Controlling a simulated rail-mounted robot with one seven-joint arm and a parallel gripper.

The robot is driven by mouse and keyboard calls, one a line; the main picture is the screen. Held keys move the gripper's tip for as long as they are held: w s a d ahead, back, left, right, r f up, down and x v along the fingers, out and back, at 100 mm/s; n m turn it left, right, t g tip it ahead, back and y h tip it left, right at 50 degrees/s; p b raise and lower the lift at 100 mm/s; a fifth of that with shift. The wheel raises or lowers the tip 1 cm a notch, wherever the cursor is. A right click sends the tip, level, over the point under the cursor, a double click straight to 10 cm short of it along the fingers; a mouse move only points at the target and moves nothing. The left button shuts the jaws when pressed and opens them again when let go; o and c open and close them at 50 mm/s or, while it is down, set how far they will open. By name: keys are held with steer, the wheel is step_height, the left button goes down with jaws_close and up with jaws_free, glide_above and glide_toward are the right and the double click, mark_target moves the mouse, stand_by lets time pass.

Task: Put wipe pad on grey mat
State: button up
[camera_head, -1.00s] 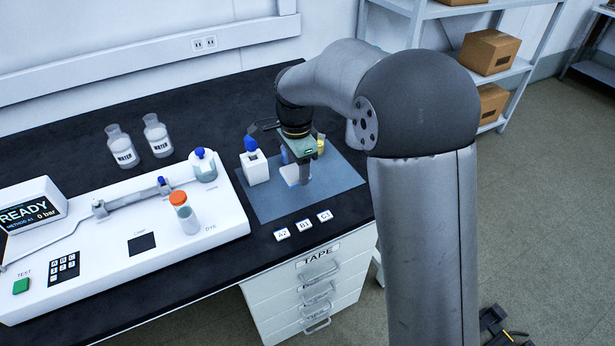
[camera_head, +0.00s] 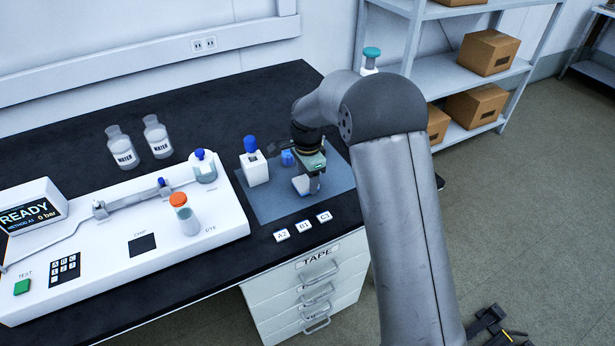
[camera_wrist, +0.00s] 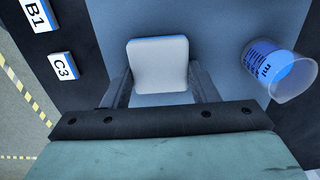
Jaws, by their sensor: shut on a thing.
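The wipe pad (camera_wrist: 158,63) is a pale grey-white rounded square with a blue edge. In the wrist view my gripper (camera_wrist: 160,88) is shut on it, one finger at each side. In the head view my gripper (camera_head: 306,186) points down over the right part of the grey mat (camera_head: 262,204), with the pad (camera_head: 299,184) low between its fingers. The mat also fills the wrist view's background (camera_wrist: 215,30). I cannot tell whether the pad touches the mat or hangs just above it.
A clear cup with blue liquid (camera_wrist: 279,74) stands right of the pad in the wrist view. A white holder with a blue-topped item (camera_head: 255,168) is at the mat's left. Labels A2 (camera_head: 282,235), B1 (camera_head: 303,227) and C3 (camera_head: 324,217) line the front. The white instrument (camera_head: 130,235) stands left.

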mark_target(307, 181)
steer(key=shift+f, duration=0.2)
steer(key=o, duration=0.9)
steer(key=shift+o, duration=0.2)
steer(key=shift+r, duration=0.15)
step_height(307, 181, up, 12)
steer(key=s+d+r+n, duration=0.25)
steer(key=s+d, duration=0.25)
steer(key=s, duration=0.3)
steer(key=s+d+r+n, duration=0.1)
steer(key=s+d+n, duration=0.3)
steer(key=s+d, duration=0.3)
steer(key=s+d+f+n, duration=0.2)
steer(key=s, duration=0.7)
steer(key=s+d+f+n, duration=0.2)
steer(key=s+n, duration=0.1)
steer(key=s, duration=0.6)
steer(key=shift+s+d+f+n, duration=0.15)
steer(key=shift+s+n, duration=0.15)
steer(key=shift+n, duration=0.05)
